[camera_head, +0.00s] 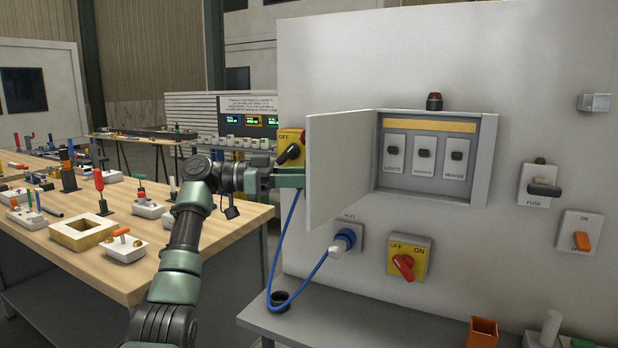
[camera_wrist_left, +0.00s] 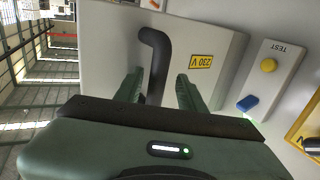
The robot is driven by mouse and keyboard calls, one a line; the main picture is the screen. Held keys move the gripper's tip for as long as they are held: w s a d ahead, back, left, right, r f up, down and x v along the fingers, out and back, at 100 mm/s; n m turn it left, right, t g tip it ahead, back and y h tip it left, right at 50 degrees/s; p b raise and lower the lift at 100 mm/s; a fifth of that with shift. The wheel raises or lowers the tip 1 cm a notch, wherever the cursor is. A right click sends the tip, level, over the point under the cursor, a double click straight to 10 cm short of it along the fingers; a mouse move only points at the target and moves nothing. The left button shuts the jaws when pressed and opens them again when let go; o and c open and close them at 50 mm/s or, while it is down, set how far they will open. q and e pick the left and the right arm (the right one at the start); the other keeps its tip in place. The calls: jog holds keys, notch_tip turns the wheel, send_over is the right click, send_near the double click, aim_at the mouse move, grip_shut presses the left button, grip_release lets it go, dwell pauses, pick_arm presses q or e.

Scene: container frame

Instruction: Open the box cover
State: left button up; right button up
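The box cover (camera_head: 338,165) is a light grey door, hinged on the left side of the wall box (camera_head: 484,165), and it stands swung out wide open. Inside the box several dark switches (camera_head: 424,155) on white plates show under a yellow strip. In the left wrist view the cover's outer face (camera_wrist_left: 205,75) carries a dark bent handle (camera_wrist_left: 157,60) and a yellow 230 V label. My left gripper (camera_head: 296,178) is at the cover's outer side. Its fingers (camera_wrist_left: 160,82) are apart on either side of the handle, with a gap at the right finger. My right gripper is not in view.
A yellow OFF switch (camera_head: 291,147) is just behind my left gripper. Below the cover are a blue plug (camera_head: 345,240) with a hanging cable and a red rotary switch (camera_head: 404,264). A wooden workbench (camera_head: 215,240) with tools stands left; a grey shelf (camera_head: 330,320) juts out below.

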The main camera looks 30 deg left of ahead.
pick_arm(q)
jog(key=v, duration=0.8)
jog(key=shift+d+f, duration=0.1)
jog(key=shift+d, duration=0.05)
